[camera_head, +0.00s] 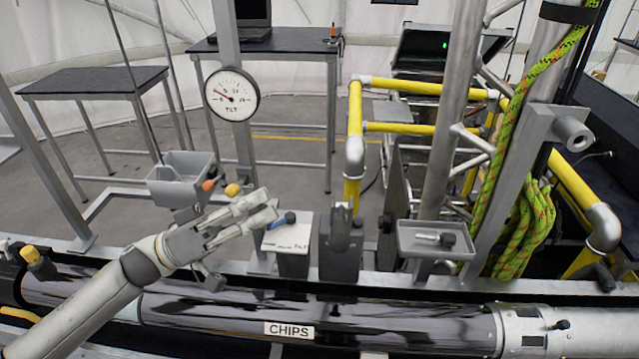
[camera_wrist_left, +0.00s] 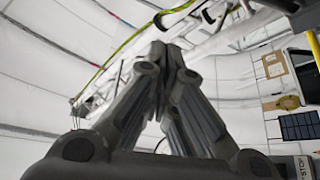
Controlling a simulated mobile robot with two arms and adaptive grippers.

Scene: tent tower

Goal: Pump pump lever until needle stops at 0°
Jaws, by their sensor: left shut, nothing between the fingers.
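A round white gauge (camera_head: 231,95) marked TILT is on a grey post. Its red needle points up and left; the exact reading is too small to tell. A pale box (camera_head: 290,237) stands below it, with a blue-handled lever (camera_head: 284,219) on top. A grey upright handle (camera_head: 340,228) stands on a darker block to its right. I cannot tell for sure which is the pump lever. My left gripper (camera_head: 272,207) is shut and empty, its tips just above and left of the blue handle. In the left wrist view its fingers (camera_wrist_left: 160,52) meet. My right gripper is not in view.
A grey bin (camera_head: 180,180) stands left of the gripper, with orange and yellow knobs beside it. A small tray (camera_head: 434,240) holds a metal part at right. A dark pipe labelled CHIPS (camera_head: 400,318) runs across the front. Yellow rails (camera_head: 425,88) and green rope (camera_head: 520,235) stand at right.

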